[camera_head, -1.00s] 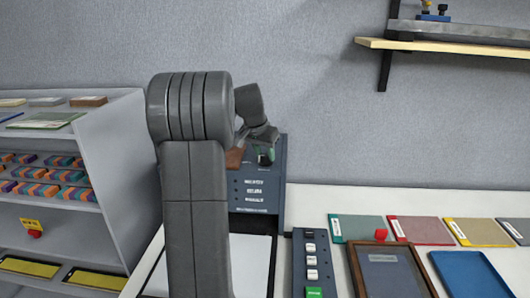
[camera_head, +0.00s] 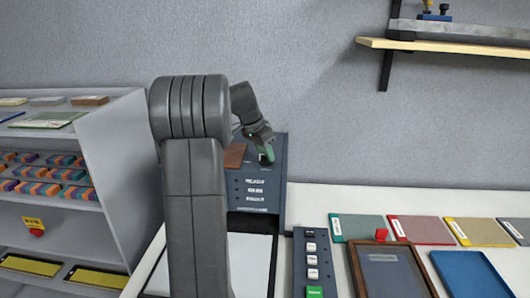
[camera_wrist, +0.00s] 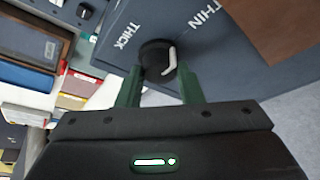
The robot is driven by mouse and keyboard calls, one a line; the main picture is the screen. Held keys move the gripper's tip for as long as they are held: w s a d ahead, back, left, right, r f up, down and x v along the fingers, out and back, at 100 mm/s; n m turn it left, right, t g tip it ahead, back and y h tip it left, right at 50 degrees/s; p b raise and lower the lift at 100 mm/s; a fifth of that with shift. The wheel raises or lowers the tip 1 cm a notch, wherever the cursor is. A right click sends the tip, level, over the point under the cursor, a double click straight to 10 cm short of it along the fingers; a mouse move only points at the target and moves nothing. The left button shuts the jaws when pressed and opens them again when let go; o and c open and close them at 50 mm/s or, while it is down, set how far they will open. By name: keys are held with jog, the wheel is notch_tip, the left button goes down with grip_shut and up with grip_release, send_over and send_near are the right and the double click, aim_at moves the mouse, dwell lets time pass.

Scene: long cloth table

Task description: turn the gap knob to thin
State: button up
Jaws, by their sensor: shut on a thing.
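The gap knob (camera_wrist: 153,52) is a round black knob on the dark blue-grey panel (camera_wrist: 105,55), between the printed words THICK and THIN. Its white pointer mark lies on the right side of the knob in the wrist view, toward the THIN side. My gripper (camera_wrist: 162,82) has its two green fingers on either side of the knob and is shut on it. In the head view my gripper (camera_head: 266,158) is at the top of the control box (camera_head: 258,190), and the knob is mostly hidden there.
A brown plate (camera_head: 235,156) is on the box beside my gripper. A button panel (camera_head: 311,262), a wooden-framed tray (camera_head: 357,270) and a blue tray (camera_head: 468,272) are to the right. A shelf unit (camera_head: 112,150) stands at left, with a wall shelf (camera_head: 440,48) at upper right.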

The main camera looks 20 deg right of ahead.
jog(key=o, duration=1)
jog(key=shift+c, duration=0.2)
jog(key=shift+r, duration=0.1)
jog(key=v, duration=1.3)
jog(key=shift+r+b, duration=0.3)
jog(key=shift+b, duration=0.15)
jog(key=shift+s+f, duration=0.1)
jog(key=p+x, duration=0.1)
jog(key=x, duration=1.2)
jog(key=shift+f, duration=0.3)
